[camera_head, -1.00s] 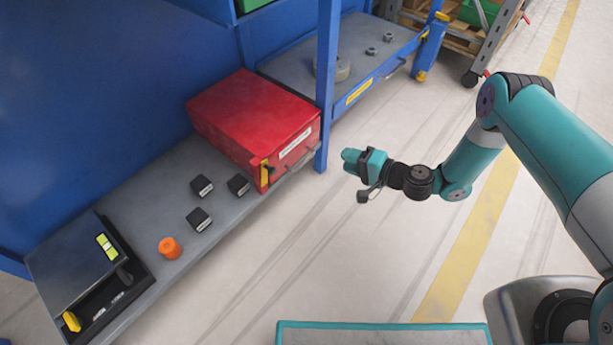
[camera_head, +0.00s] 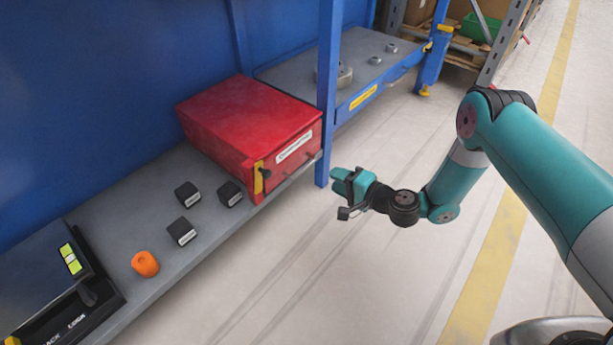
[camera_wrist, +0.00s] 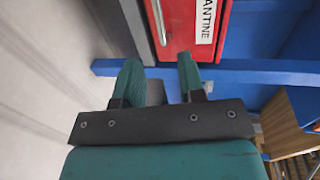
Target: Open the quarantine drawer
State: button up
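The red quarantine drawer unit (camera_head: 250,115) sits on the grey bench, its front flush and shut. Its front bears a white label and a grey bar handle (camera_head: 298,167). A yellow latch piece with a black knob (camera_head: 262,174) is at the front's left edge. In the wrist view the red front (camera_wrist: 190,28) and the handle (camera_wrist: 160,22) show beyond the fingertips. My gripper (camera_head: 343,182) is just right of the drawer front, apart from the handle. In the wrist view my gripper (camera_wrist: 158,75) has its two teal fingers spread, with nothing held between them.
A blue post (camera_head: 327,90) stands by the drawer's right corner, close to my gripper. Several black boxes (camera_head: 187,195) and an orange object (camera_head: 145,264) are on the bench (camera_head: 215,250). Open floor (camera_head: 320,280) lies in front.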

aim_at(308, 167)
jog(key=b+x, duration=0.5)
jog(key=x, duration=0.6)
jog(key=shift+w, duration=0.1)
jog(key=shift+r, duration=0.1)
grip_shut()
